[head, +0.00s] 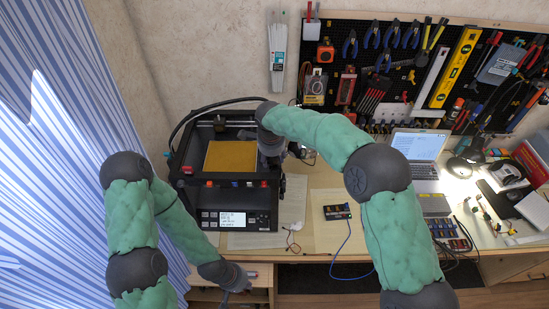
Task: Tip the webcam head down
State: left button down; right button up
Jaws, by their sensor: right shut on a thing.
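My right gripper (272,158) is at the right side of the 3D printer's frame, by its upper front corner. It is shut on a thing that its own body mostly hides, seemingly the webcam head. A small dark part (295,149) shows just right of the gripper; I cannot tell if it belongs to the webcam. The tilt of the webcam head cannot be made out. My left gripper (240,283) hangs low in front of the desk, below the printer and away from it. Its fingers are too small and dark to tell if they are open.
The black 3D printer (194,158) has a yellow bed (230,155) and a lit display (222,220). A laptop (417,146), lamp and headphones are on the right of the desk. A small box with a blue cable (337,212) lies mid-desk. A tool pegboard (400,70) is behind.

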jog(key=shift+a+f+h+b, duration=0.2)
jog(key=shift+a+h+b, duration=0.1)
jog(key=shift+h+b, duration=0.1)
jog(key=shift+s, duration=0.1)
jog(key=o, duration=1.1)
jog(key=shift+a, duration=0.35)
jog(key=shift+d+r, duration=0.15)
jog(key=shift+d, duration=0.15)
jog(key=v, duration=1.1)
jog(key=shift+s+a+r, duration=0.1)
jog(key=shift+a+r, duration=0.25)
jog(key=shift+a, duration=0.05)
